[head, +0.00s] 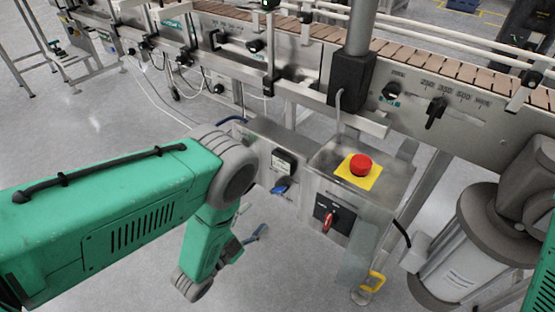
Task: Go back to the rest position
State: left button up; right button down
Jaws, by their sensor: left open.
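My left arm comes in from the left and bends down in front of the machine. My left gripper (254,236) is small in view below the control box, partly hidden by my own arm. It is open, and I see nothing held in it. It hangs over the floor, apart from the red emergency stop button (361,165) on its yellow plate. My right arm shows at the right edge; its gripper is outside the picture.
A yellow hook-like part (374,281) is low down. Grey floor (85,118) is clear at left.

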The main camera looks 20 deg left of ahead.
pick_arm(q)
jog(key=s+a+r+n+g+y+p, duration=0.1)
jog(key=s+a+n+g+y+p, duration=0.45)
jog(key=s+a+n+g, duration=0.2)
jog(key=s+r+n+g+p, duration=0.1)
jog(key=s+r+g, duration=0.3)
jog(key=s, duration=0.4)
jog(key=s+r+n+g+p, duration=0.1)
jog(key=s+r+n+g, duration=0.2)
jog(key=s, duration=0.6)
jog(key=shift+s+a+r+n+g+y+p, duration=0.2)
jog(key=shift+r+n+g+y+p, duration=0.3)
jog(key=shift+g, duration=0.45)
jog(key=shift+w+f, duration=0.1)
jog(key=shift+f, duration=0.1)
